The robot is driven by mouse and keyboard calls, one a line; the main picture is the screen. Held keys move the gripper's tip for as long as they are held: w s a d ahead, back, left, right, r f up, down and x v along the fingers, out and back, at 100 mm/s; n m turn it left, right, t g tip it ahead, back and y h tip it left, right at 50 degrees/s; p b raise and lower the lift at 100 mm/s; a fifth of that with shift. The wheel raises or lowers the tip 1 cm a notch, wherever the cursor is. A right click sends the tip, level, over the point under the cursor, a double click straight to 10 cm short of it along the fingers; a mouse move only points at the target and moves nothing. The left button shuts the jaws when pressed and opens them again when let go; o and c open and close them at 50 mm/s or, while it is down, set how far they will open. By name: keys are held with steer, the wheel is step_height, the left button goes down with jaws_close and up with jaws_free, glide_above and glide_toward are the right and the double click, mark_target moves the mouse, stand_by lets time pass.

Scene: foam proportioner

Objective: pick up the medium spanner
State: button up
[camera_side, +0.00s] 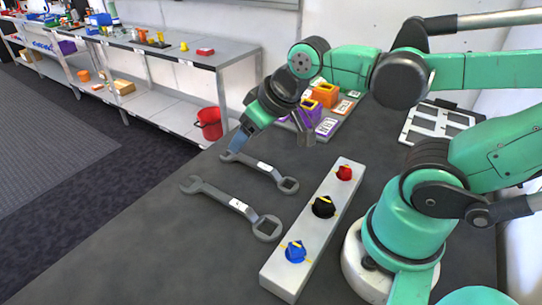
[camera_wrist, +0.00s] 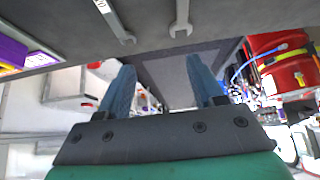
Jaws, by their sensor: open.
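Two grey spanners lie flat on the dark table. The nearer, larger-looking spanner (camera_side: 222,196) has its open jaw at the left and its ring end at the right. The farther, smaller-looking spanner (camera_side: 258,165) lies behind it. Their labels are too small to read, so I cannot tell which is the medium one. My gripper (camera_side: 239,140) is over the far spanner's open-jaw end in the side view; its height above it is unclear. In the wrist view my gripper (camera_wrist: 161,82) has its blue fingers apart with nothing between them. Two spanner ends (camera_wrist: 122,32) (camera_wrist: 181,22) show at the top.
A grey block with red, black and blue knobs (camera_side: 313,223) stands right of the spanners. A tray with purple and orange boxes (camera_side: 326,95) is behind. A white frame (camera_side: 436,123) lies at back right. A red bucket (camera_side: 209,125) stands beyond the table. The table's front left is clear.

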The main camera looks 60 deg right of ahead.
steer(key=g, duration=0.6)
glide_above(213, 190)
step_height(213, 190, down, 6)
steer(key=shift+s+f, duration=0.15)
steer(key=shift+f, duration=0.05)
steer(key=shift+a+f+g, duration=0.1)
steer(key=shift+f+g, duration=0.3)
steer(key=shift+f, duration=2.75)
jaws_close()
